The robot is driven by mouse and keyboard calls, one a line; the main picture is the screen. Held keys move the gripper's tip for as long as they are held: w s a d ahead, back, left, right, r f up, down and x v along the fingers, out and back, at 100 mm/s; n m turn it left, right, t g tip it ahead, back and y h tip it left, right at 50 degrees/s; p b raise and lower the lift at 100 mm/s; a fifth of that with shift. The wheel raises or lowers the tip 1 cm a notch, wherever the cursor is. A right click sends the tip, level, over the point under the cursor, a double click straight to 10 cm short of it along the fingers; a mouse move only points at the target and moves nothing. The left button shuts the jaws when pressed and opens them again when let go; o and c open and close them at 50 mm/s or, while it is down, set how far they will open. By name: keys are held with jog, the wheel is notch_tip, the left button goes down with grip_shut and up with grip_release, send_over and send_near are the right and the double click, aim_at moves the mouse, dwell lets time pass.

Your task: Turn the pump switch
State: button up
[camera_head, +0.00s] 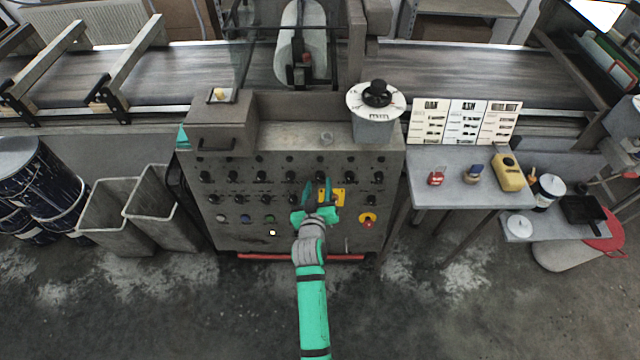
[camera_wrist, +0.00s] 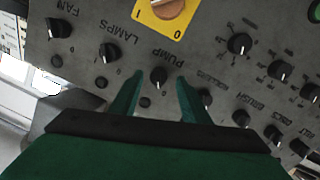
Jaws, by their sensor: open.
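The pump switch (camera_wrist: 158,76) is a small black knob with a white pointer mark, beside the word PUMP on the grey control panel. In the wrist view its mark points toward the bottom of the picture. My gripper (camera_wrist: 160,83) is open, with one green finger on each side of the knob and gaps visible. I cannot tell how far the fingertips are from the panel. In the head view my gripper (camera_head: 319,187) is in front of the panel, just below the upper row of knobs, and the pump knob (camera_head: 320,176) shows above it.
The LAMPS knob (camera_wrist: 109,52) and FAN knob (camera_wrist: 59,28) lie to the left in the wrist view. A yellow plate with a rotary handle (camera_wrist: 172,10) is close by. Other black knobs lie right.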

jog(key=v, duration=0.9)
jog(key=shift+d, duration=0.15)
jog(key=s+d+f+y, duration=0.1)
jog(key=s+f+y, duration=0.15)
jog(key=s, duration=1.85)
jog(key=s+r+m, duration=0.1)
jog(key=s+r, duration=0.1)
jog(key=s, duration=0.3)
jog(key=s+r+m, duration=0.1)
jog(key=s+r, duration=0.2)
jog(key=s, duration=0.3)
jog(key=s+r+h, duration=0.1)
jog(key=s+r, duration=0.1)
jog(key=s, duration=0.3)
jog(key=shift+s+r+m, duration=0.35)
jog(key=shift+m, duration=0.05)
jog(key=shift+d, duration=0.1)
jog(key=shift+c, duration=1.4)
jog(key=shift+w, duration=0.15)
